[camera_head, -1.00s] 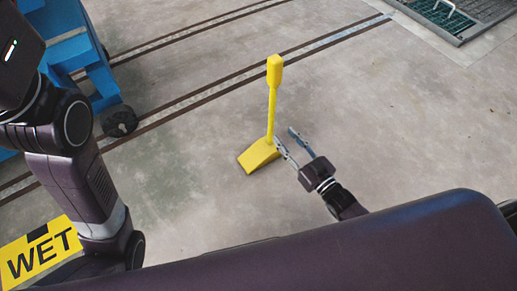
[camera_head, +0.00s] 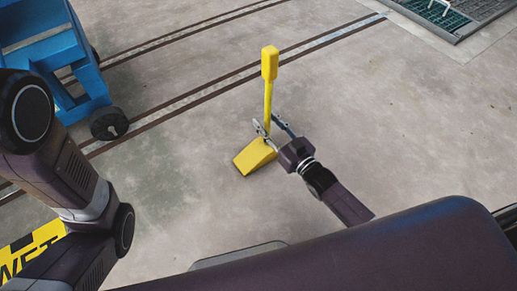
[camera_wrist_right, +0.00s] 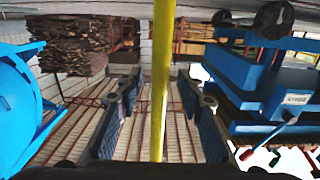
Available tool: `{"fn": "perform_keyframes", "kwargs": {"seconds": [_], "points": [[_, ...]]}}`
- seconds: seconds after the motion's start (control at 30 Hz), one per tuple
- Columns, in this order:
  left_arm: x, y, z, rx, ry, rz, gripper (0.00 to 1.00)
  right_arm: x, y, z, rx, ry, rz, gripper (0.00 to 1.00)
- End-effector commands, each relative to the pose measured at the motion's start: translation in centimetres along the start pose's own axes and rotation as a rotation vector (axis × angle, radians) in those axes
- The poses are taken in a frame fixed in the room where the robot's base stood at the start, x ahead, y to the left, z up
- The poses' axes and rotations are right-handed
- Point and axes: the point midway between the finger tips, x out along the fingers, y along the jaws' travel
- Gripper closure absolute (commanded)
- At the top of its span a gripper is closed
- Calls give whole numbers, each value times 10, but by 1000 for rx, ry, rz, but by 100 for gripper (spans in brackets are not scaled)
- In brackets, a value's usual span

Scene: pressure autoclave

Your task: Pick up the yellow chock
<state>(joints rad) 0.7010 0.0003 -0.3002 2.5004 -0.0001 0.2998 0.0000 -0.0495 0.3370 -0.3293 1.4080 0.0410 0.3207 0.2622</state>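The yellow chock (camera_head: 255,157) is a wedge on the concrete floor with an upright yellow handle that ends in a thicker grip (camera_head: 269,62). My right gripper (camera_head: 271,124) is open, low on the handle and just above the wedge. In the right wrist view, the yellow handle (camera_wrist_right: 161,80) runs upright between the two spread fingers, with a gap on both sides. The wedge itself is not seen in that view. My left arm shows at the left of the head view, but its gripper is out of the picture.
A blue wheeled cart (camera_head: 62,50) stands at the upper left, its black wheel (camera_head: 109,124) on the floor. A yellow "WET" sign (camera_head: 35,246) is at the lower left, partly behind my arm. A floor grate (camera_head: 450,14) lies at the upper right. Floor around the chock is clear.

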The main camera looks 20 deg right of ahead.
Motion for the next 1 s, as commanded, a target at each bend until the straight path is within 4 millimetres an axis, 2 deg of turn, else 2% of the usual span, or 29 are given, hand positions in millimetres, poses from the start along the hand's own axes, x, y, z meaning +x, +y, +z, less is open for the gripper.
{"fn": "perform_keyframes", "kwargs": {"seconds": [0.07, 0.37, 1.0], "points": [[0, 0, 0, 0, 0, 0, 60, 0, 0, 0, 0, 0, 0, 67], [0, 0, 0, 0, 1, 1, 60, 0, 0, 0, 0, 0, 0, 100], [1, 0, 0, 0, 0, 0, 60, 1, 0, -5, 1, 9, -1, 100]]}}
